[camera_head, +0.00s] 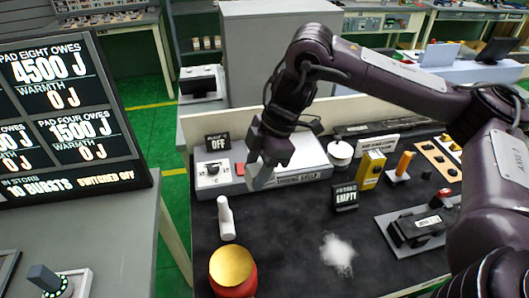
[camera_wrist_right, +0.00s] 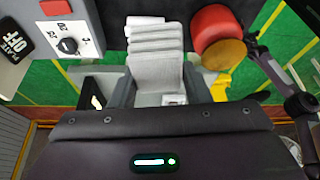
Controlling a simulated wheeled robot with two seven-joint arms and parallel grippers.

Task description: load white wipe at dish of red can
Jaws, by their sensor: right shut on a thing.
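My right gripper (camera_head: 265,166) hangs over the left end of the low grey warming unit (camera_head: 312,154), its fingers pointing down. In the right wrist view, a pale, ridged white wipe (camera_wrist_right: 158,68) sits between the fingers, and the gripper is shut on it. In the head view the wipe is small and hard to tell from the fingers. The red can (camera_head: 232,290) stands at the front left of the dark mat, below the gripper in the picture. A gold dish (camera_head: 232,266) covers its top. Both show at upper right in the wrist view. My left gripper is not in view.
A white upright piece (camera_head: 226,218) stands between the warming unit and the can. White powder (camera_head: 338,252) lies on the mat. An "EMPTY" sign (camera_head: 345,196), a yellow block (camera_head: 371,168) and a black device (camera_head: 416,229) are to the right. A display board (camera_head: 70,112) stands left.

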